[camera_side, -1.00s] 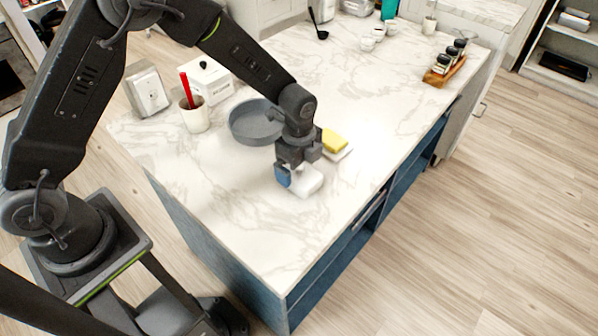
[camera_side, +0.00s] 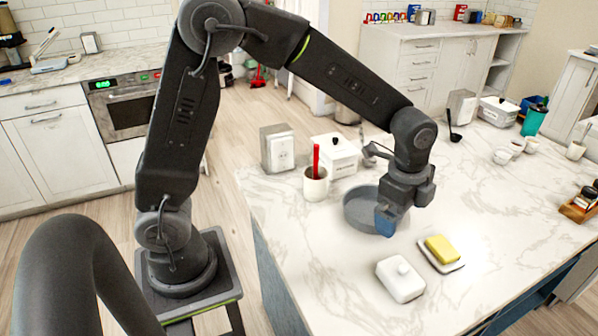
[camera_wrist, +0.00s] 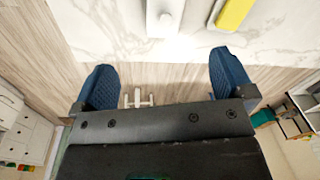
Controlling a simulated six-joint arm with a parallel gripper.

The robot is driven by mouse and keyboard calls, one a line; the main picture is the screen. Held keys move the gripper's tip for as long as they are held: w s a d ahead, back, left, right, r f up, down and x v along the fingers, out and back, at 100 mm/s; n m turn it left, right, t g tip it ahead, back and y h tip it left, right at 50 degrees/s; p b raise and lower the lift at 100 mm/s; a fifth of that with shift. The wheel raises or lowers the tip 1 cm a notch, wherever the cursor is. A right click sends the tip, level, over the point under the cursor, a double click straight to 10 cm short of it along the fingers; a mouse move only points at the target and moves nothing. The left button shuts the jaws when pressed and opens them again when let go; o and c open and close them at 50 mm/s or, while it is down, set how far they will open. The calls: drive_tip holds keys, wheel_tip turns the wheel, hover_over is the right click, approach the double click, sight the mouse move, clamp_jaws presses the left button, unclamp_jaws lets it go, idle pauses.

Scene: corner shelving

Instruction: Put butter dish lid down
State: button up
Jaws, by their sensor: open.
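A grey round pan (camera_side: 362,211) is right behind my gripper. A cup with a red utensil (camera_side: 315,185), a white canister (camera_side: 336,157) and a toaster-like box (camera_side: 278,150) stand behind. The marble in front of the lid (camera_side: 330,290) is clear.

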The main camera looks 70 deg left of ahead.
drive_tip(key=s+a+r+n+t, duration=0.2)
drive_tip(key=s+r+n, duration=0.3)
drive_tip(key=s, duration=0.5)
drive_tip(key=s+a+r+n+t, duration=0.2)
drive_tip(key=s+a+r+n, duration=0.3)
drive_tip(key=s+n, duration=0.4)
drive_tip(key=shift+s+a+r+n+t, duration=0.15)
drive_tip(key=shift+s+r+n+t, duration=0.15)
drive_tip(key=shift+s+r, duration=0.15)
